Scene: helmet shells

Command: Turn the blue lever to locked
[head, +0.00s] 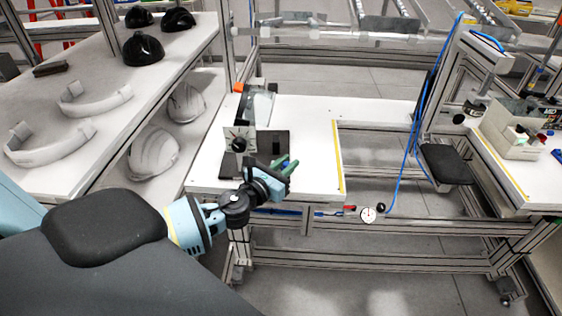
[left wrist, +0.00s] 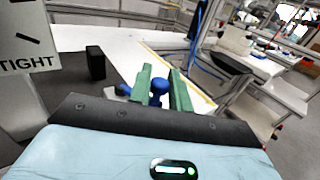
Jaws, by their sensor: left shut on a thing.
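The blue lever's round knob (left wrist: 157,86) shows in the left wrist view between the two green fingers of my left gripper (left wrist: 160,92). The gripper is shut on it. A further blue part lies just left of the fingers there. In the head view my left gripper (head: 286,164) is over the front of the white bench, beside a fixture with a marked plate (head: 240,141). The lever is mostly hidden by the gripper there. The plate (left wrist: 22,45) also shows in the left wrist view, where the word TIGHT is legible. My right gripper is not in view.
The white bench (head: 308,125) has free room right of the fixture, up to a yellow strip (head: 338,157). A shelf (head: 100,105) at left holds black and white helmet shells. A blue hose (head: 414,130) hangs at the right. A gauge (head: 368,214) sits below the bench's front edge.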

